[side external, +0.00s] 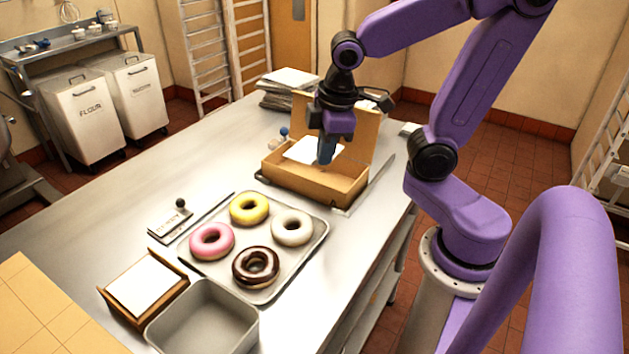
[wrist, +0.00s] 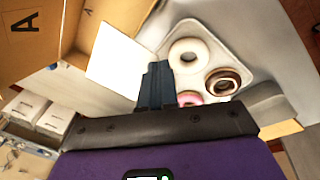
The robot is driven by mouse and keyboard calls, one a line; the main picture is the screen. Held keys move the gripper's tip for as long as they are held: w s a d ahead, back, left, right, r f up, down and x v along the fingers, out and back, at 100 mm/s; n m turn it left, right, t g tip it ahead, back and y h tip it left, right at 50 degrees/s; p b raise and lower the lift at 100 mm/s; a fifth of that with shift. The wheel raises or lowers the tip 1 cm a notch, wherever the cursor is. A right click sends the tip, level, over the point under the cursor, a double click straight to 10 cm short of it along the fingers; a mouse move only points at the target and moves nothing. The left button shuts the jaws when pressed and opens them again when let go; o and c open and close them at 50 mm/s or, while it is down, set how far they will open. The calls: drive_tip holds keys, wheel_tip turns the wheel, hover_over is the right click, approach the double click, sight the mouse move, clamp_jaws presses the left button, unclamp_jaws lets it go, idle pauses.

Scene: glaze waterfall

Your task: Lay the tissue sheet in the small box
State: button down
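The small box (side external: 318,186) is brown card and stands open on the steel table, its lid raised at the back. The white tissue sheet (side external: 303,152) is flat and roughly level at the box opening in the side view. My gripper (side external: 326,158) points down over the box. In the wrist view the fingers (wrist: 156,72) are together, with the sheet (wrist: 113,57) reaching out from beside them, so they look shut on its edge. The box (wrist: 80,28) lies partly beneath the sheet there. Whether the sheet touches the box floor is hidden.
A tray (side external: 318,238) with several doughnuts lies in front of the box. A wooden holder with white sheets (side external: 143,286) and an empty grey bin (side external: 202,317) stand at the near left.

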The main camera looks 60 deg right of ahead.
drive_tip(key=s+d+f, duration=0.1)
drive_tip(key=s+d, duration=0.2)
drive_tip(key=d, duration=0.2)
approach(302, 173)
drive_tip(key=a, duration=0.1)
drive_tip(key=s+a+f, duration=0.2)
drive_tip(key=shift+a, duration=0.35)
drive_tip(key=shift+w+d+f, duration=0.1)
drive_tip(key=shift+w+f, duration=0.35)
drive_tip(key=shift+f, duration=1.65)
drive_tip(key=c, duration=1.8)
unclamp_jaws()
drive_tip(key=shift+f, duration=0.15)
drive_tip(key=shift+o, duration=0.5)
drive_tip(key=shift+w, duration=0.1)
